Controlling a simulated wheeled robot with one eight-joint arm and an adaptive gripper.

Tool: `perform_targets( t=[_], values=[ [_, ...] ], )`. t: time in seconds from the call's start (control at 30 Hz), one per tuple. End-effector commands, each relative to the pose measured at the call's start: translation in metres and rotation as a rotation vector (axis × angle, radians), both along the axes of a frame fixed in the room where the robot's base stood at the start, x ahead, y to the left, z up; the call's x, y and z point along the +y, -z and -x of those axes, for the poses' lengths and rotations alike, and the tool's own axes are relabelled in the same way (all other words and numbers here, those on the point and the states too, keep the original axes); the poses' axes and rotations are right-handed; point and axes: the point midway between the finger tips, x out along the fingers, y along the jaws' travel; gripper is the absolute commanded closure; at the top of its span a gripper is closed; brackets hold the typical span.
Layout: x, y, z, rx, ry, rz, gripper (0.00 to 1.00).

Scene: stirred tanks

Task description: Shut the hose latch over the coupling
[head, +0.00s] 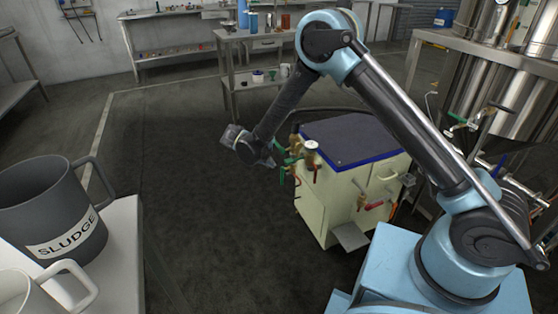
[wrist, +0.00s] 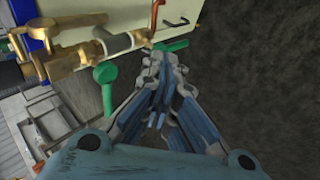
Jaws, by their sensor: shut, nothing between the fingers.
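A cream cabinet (head: 345,205) on the floor carries brass pipe fittings with green handles (head: 282,150) on its left side. In the wrist view a brass fitting (wrist: 65,62) runs across the upper left with a silver sleeve (wrist: 118,43). A green lever (wrist: 106,85) hangs from it, and another green handle (wrist: 172,45) lies just beyond my fingertips. I cannot tell which part is the hose latch. My gripper (wrist: 163,65) is shut and empty, close to the fittings; contact cannot be told. Its fingers are hard to make out in the head view.
A white table (head: 118,250) with a grey SLUDGE mug (head: 55,215) stands at the left. Steel tanks (head: 500,90) with valves and pipes stand at the right. A workbench (head: 235,60) is behind. The floor left of the cabinet is clear.

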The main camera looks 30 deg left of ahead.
Motion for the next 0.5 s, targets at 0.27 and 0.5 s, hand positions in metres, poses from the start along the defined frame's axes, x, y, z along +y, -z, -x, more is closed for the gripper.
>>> perform_targets(
  t=[0.27,0.5],
  values=[
    [0.016,-0.003,0.030,0.000,-0.001,0.000,1.00],
    [0.018,-0.003,0.035,0.000,-0.001,0.000,1.00]
  ],
)
